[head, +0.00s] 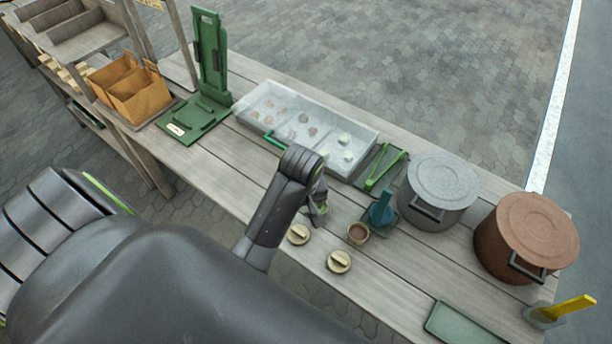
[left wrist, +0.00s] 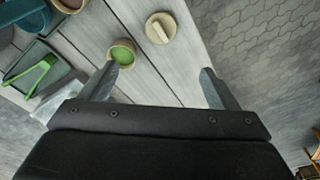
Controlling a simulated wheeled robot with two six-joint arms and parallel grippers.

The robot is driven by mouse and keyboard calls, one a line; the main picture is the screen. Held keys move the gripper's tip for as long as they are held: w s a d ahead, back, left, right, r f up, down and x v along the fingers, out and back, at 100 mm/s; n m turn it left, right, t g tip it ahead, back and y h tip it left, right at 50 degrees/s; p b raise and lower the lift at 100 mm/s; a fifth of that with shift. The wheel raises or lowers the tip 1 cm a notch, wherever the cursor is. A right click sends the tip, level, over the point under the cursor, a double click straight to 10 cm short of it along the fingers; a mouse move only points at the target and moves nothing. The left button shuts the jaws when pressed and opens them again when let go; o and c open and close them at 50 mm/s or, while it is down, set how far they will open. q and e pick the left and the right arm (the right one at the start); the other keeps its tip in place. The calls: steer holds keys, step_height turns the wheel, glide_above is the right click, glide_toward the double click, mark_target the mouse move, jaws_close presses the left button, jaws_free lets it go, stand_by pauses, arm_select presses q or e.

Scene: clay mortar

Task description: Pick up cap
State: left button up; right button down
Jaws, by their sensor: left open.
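Two round pale wooden caps with bar handles lie on the table in the head view, a left cap (head: 298,234) and a right cap (head: 339,261). One cap (left wrist: 160,28) shows in the left wrist view, beyond my fingertips. My left gripper (head: 318,208) is just above and behind the left cap. In the left wrist view its fingers (left wrist: 157,80) are spread apart with nothing between them. A small cup with green contents (left wrist: 122,52) is by the left fingertip. A cup with brown contents (head: 358,233) stands right of the gripper. My right gripper is not seen.
A teal object (head: 382,212), a grey lidded pot (head: 438,186) and a brown lidded pot (head: 526,236) stand to the right. Behind are a clear-sided tray (head: 308,125) and green tongs (head: 386,169). The table's near edge runs close to the caps.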

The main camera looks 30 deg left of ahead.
arm_select(q)
steer(key=r, duration=0.1)
glide_above(299, 232)
steer(key=f, duration=1.1)
steer(key=shift+d+p, duration=0.2)
steer(key=shift+p, duration=0.15)
steer(key=shift+a+f, duration=0.1)
steer(key=shift+f, duration=0.35)
steer(key=shift+s+a+f+p, duration=0.1)
steer(key=shift+f+p, duration=0.45)
steer(key=shift+f, duration=2.1)
steer(key=c, duration=0.9)
steer(key=shift+c, duration=0.8)
